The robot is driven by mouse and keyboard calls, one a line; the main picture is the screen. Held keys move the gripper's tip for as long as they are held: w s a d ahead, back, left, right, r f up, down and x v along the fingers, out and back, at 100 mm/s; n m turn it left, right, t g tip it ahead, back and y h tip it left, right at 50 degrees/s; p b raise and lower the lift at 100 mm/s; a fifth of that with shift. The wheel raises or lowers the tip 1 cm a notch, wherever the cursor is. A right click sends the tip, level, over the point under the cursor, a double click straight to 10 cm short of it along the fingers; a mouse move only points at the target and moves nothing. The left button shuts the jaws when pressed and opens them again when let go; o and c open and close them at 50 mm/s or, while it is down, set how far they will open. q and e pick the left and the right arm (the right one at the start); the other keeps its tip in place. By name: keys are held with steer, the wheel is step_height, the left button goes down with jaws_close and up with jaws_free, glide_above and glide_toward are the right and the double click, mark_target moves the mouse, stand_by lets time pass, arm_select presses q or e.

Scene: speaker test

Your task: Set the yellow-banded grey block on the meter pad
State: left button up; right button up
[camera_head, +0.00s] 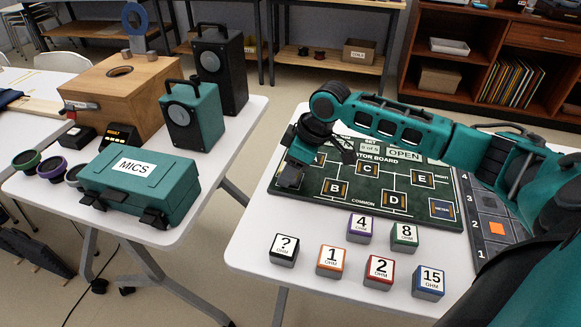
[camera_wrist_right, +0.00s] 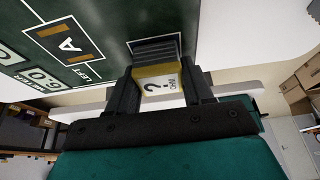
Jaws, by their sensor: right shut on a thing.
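My right gripper (camera_head: 291,174) is over the left edge of the green board, near pad A. In the right wrist view it is shut on the yellow-banded grey block (camera_wrist_right: 157,71), a finger on each side. The block's white "?" face is toward the camera, with its ribbed grey body beyond the yellow band. In the head view the block is hardly distinguishable from the dark fingers. I cannot tell whether it touches the board. The meter pad (camera_head: 442,209) is at the board's right front corner, bare and well right of the gripper. My left gripper is out of view.
The board (camera_head: 365,195) has lettered pads and an OPEN sign (camera_head: 404,154). In front stand several labelled blocks, including a black-banded "?" block (camera_head: 284,249) and a blue "15" block (camera_head: 429,281). A numbered tray (camera_head: 490,205) lies to the right, partly behind my right arm.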

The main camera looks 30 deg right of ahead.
steer(key=shift+f, duration=0.1)
steer(key=o, duration=0.8)
steer(key=shift+c, duration=0.2)
steer(key=shift+o, duration=1.4)
arm_select(q)
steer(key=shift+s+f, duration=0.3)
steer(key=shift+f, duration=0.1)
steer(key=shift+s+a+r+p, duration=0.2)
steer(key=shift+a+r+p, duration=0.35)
steer(key=shift+p, duration=0.75)
arm_select(e)
steer(key=shift+v, duration=6.15)
steer(key=shift+w, duration=0.1)
